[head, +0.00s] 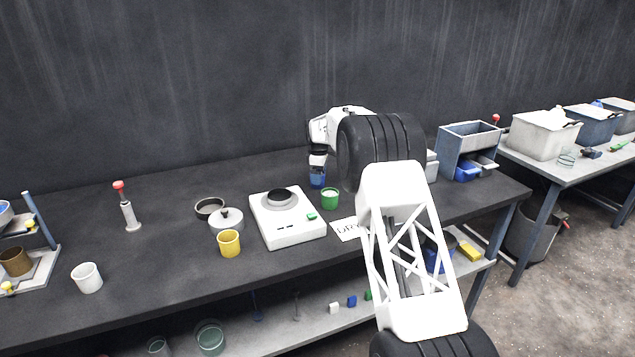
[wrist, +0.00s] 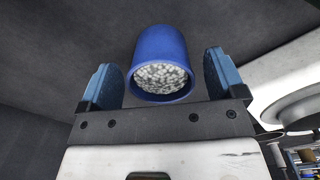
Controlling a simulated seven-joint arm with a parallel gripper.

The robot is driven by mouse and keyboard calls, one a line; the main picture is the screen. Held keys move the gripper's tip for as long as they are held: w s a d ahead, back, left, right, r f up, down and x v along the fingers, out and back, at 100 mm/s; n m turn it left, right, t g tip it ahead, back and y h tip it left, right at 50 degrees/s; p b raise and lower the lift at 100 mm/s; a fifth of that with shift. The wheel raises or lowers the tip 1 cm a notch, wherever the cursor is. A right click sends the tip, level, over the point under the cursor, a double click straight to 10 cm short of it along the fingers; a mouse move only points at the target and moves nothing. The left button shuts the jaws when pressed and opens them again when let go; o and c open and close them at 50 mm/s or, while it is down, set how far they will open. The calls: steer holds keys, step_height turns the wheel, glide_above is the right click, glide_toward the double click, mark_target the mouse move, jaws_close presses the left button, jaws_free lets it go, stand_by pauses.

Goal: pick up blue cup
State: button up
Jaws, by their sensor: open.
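The blue cup (head: 317,180) stands on the dark bench at the back, just left of the green cup. Its top is partly hidden by my gripper (head: 318,160), which is directly over it. In the wrist view the blue cup (wrist: 161,62) shows its round opening with pale grey granules inside. It lies between and slightly beyond the two blue-padded fingers of my gripper (wrist: 165,80). The fingers are open, with a visible gap on each side of the cup.
The green cup (head: 330,199) stands close by on the right. A white scale (head: 290,233) with a dark dish (head: 279,196) is in front to the left. A yellow cup (head: 229,243), a lidded pot (head: 227,220) and a white cup (head: 87,278) are farther left. A "DRY" card (head: 347,230) lies right of the scale.

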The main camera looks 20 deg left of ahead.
steer(key=shift+f, duration=1.25)
steer(key=c, duration=1.1)
steer(key=shift+o, duration=0.2)
steer(key=shift+r, duration=0.1)
step_height(320, 180, up, 10)
